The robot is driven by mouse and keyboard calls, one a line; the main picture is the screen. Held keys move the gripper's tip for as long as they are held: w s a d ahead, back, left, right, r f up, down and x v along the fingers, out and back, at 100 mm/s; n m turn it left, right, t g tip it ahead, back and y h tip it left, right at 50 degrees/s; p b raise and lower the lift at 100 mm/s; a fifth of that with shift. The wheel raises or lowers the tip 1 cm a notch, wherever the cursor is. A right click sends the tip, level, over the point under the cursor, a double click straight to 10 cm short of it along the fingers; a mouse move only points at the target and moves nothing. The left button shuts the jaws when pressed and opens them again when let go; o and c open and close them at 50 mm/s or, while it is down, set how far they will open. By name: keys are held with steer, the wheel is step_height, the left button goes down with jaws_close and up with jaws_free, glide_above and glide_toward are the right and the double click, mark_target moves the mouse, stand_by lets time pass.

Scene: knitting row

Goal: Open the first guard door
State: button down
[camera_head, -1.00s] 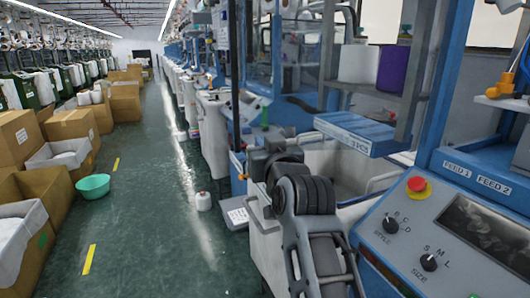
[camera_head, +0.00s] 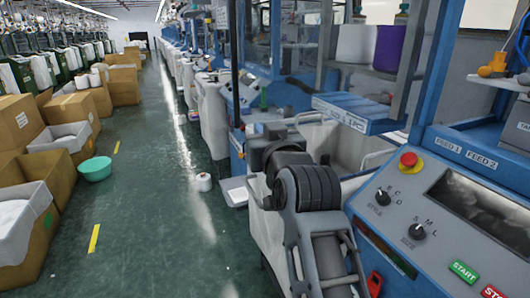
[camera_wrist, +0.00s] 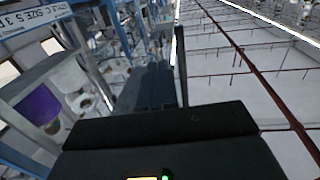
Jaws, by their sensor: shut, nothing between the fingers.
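The nearest blue-framed machine stands on the right in the head view. A clear panel in a blue frame (camera_head: 292,42), which looks like a guard door, is at its upper left, behind my arm. It looks closed, but I cannot tell for sure, and no handle is clear. My gripper (camera_wrist: 152,88) shows as dark fingers in the middle of the wrist view, shut and empty. In the head view it is mostly hidden behind my wrist, low in front of the machine. I see no contact with the panel.
The control panel (camera_head: 440,215) with knobs and a red button (camera_head: 408,160) is close on the right. A blue labelled shelf (camera_head: 355,115) juts out above my arm. The aisle (camera_head: 150,220) is open on the left, with cardboard boxes (camera_head: 75,108) and a green bowl (camera_head: 95,169).

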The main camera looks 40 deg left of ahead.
steer(key=s+a+v, duration=0.1)
steer(key=v, duration=0.7)
steer(key=shift+s+b, duration=0.25)
steer(key=shift+b, duration=0.2)
steer(key=shift+r, duration=0.1)
steer(key=d+f+m+t+h, duration=0.4)
steer(key=d+f+m, duration=0.1)
steer(key=d+f, duration=1.1)
steer(key=s+d+f+m+t+h, duration=0.15)
steer(key=s+d+f, duration=0.25)
steer(key=d, duration=0.5)
steer(key=s+d+f+m+h, duration=0.25)
steer(key=s+d+f, duration=0.2)
steer(key=d, duration=0.45)
steer(key=s+d+m+h, duration=0.2)
steer(key=s+d+h, duration=0.3)
steer(key=s+d, duration=0.8)
steer(key=s+d+r+m+h, duration=0.1)
steer(key=s+d+r, duration=0.3)
steer(key=s, duration=0.7)
steer(key=shift+s+d+r+h, duration=0.2)
steer(key=shift+d+r+h, duration=0.15)
steer(key=shift+d+h, duration=0.7)
steer(key=shift+d+y, duration=0.15)
steer(key=shift+y, duration=0.1)
